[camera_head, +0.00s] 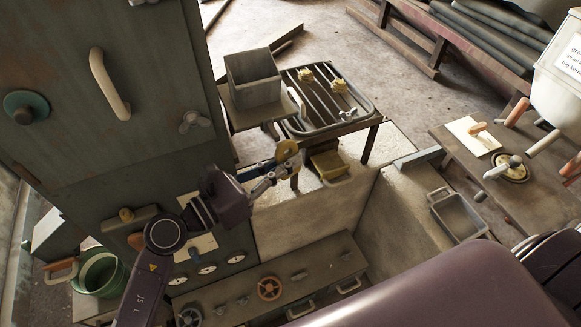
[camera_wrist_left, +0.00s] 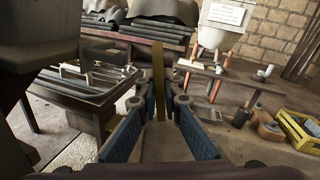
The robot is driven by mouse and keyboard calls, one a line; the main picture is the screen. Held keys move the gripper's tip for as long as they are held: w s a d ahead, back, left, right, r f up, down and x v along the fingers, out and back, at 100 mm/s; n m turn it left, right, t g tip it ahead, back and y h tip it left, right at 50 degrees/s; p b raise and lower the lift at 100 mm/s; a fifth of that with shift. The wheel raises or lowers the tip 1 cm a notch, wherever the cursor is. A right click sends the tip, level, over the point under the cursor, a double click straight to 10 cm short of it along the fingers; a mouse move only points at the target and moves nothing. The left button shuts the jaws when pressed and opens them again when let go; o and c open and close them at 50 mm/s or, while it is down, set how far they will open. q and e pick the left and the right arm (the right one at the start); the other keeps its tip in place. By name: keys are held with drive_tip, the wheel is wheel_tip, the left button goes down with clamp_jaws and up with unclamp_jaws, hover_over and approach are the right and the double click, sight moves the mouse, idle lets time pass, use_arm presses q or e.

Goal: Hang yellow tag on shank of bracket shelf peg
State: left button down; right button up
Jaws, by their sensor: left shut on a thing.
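The yellow tag (camera_head: 287,150) is held at the tip of my left gripper (camera_head: 276,172), in front of the cabinet's right side in the head view. In the left wrist view the tag (camera_wrist_left: 158,75) stands upright as a narrow strip, nearly edge-on, between the blue-padded fingers of my left gripper (camera_wrist_left: 158,106). The bracket shelf (camera_head: 231,113) juts from the cabinet above and left of the tag, which is apart from it. I cannot clearly make out the shelf's peg or its shank. My right gripper is not in view.
A grey open box (camera_head: 253,80) stands on the shelf. The tall green cabinet (camera_head: 110,115) fills the left.

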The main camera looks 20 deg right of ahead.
sight(275, 139)
use_arm(q)
drive_tip(key=w+b, duration=0.3)
drive_tip(key=w, duration=0.4)
drive_tip(key=shift+a+f+b, duration=0.15)
drive_tip(key=shift+f+b, duration=0.15)
drive_tip(key=shift+b, duration=0.05)
idle(0.4)
idle(0.5)
drive_tip(key=c, duration=2)
unclamp_jaws()
drive_tip(key=v, duration=0.8)
